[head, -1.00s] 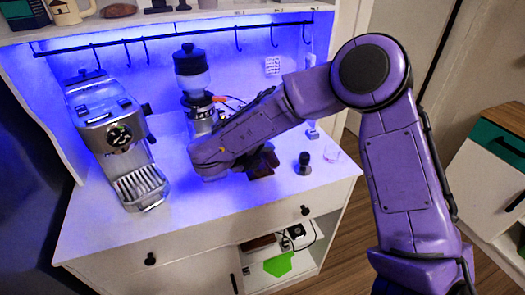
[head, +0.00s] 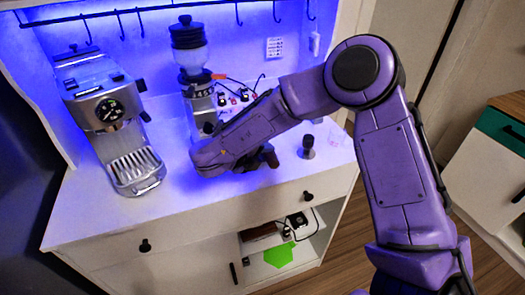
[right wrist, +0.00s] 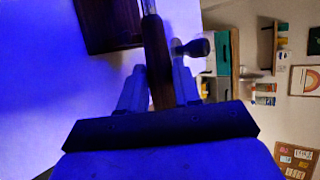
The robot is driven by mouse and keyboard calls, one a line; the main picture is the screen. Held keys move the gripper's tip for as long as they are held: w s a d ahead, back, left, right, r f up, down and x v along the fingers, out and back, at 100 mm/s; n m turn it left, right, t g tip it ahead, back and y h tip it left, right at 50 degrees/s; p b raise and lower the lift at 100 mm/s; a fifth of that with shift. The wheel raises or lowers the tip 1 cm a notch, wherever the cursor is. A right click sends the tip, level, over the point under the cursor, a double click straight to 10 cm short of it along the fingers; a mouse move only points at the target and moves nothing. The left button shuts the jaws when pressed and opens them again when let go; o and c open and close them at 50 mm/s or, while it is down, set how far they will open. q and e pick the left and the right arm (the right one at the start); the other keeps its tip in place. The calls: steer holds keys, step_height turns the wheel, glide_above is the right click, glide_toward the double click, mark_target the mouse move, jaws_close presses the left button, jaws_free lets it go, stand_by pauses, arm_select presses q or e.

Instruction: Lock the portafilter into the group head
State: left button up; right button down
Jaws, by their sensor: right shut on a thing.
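The silver espresso machine (head: 108,118) stands at the left of the white counter. Its group head sits under the round gauge, and I cannot make out its underside. My right arm reaches over the counter to the right of the machine. In the right wrist view my right gripper (right wrist: 158,70) is shut on the brown portafilter handle (right wrist: 155,38), which stands between its two fingers. The portafilter's basket end is not clear in either view. My left gripper is not in view.
A coffee grinder (head: 196,75) stands behind my wrist. A dark tamper (head: 308,147) stands to the right, and it also shows in the right wrist view (right wrist: 192,48). A dark brown block (right wrist: 108,25) lies beside the handle. The counter between machine and wrist is clear.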

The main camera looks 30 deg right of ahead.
steer(key=shift+w+f, duration=0.15)
steer(key=shift+f, duration=0.5)
steer(key=c, duration=0.7)
jaws_free()
